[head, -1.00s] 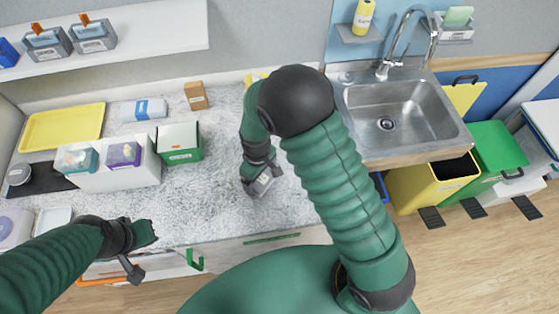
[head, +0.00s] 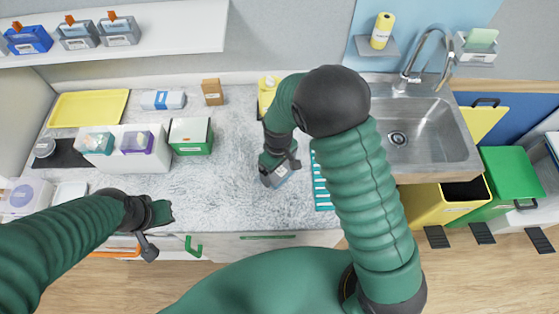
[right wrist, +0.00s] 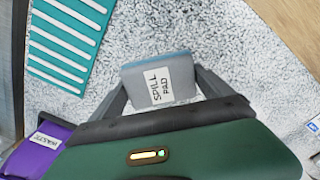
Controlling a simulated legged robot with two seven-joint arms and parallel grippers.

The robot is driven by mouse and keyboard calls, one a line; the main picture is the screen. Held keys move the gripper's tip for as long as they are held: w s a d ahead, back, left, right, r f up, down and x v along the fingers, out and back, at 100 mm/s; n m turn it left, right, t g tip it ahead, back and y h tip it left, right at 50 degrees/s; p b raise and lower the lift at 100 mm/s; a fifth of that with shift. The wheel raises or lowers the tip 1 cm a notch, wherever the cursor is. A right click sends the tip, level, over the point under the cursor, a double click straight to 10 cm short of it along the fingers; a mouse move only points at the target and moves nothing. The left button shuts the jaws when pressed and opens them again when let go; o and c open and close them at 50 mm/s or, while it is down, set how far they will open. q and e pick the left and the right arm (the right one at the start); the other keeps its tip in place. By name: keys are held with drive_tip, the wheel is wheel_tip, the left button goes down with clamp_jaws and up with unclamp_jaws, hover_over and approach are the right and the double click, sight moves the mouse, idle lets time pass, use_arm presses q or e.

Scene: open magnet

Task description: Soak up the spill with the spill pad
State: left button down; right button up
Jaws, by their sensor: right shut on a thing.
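The spill pad (right wrist: 158,80) is a grey-blue block with a white label reading "SPILL PAD" in the right wrist view. My right gripper (right wrist: 160,88) is shut on it, one finger on each side. In the head view my right gripper (head: 279,172) holds the pad (head: 277,180) low over the speckled counter (head: 225,190); whether it touches the counter cannot be told. I cannot make out the spill on the pale counter in either view. My left gripper (head: 162,212) is near the counter's front edge at the left; its jaws are too unclear to read.
A teal and white striped mat (head: 322,185) lies just right of the pad, partly behind my right arm. A yellow bottle (head: 267,92) stands behind. A green and white box (head: 191,136) is on the left, the sink (head: 425,135) on the right. Open counter lies between box and pad.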

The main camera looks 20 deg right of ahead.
drive_tip(key=shift+a+r+p, duration=0.15)
drive_tip(key=shift+r+p, duration=0.9)
drive_tip(key=shift+r, duration=0.6)
drive_tip(key=shift+f, duration=0.1)
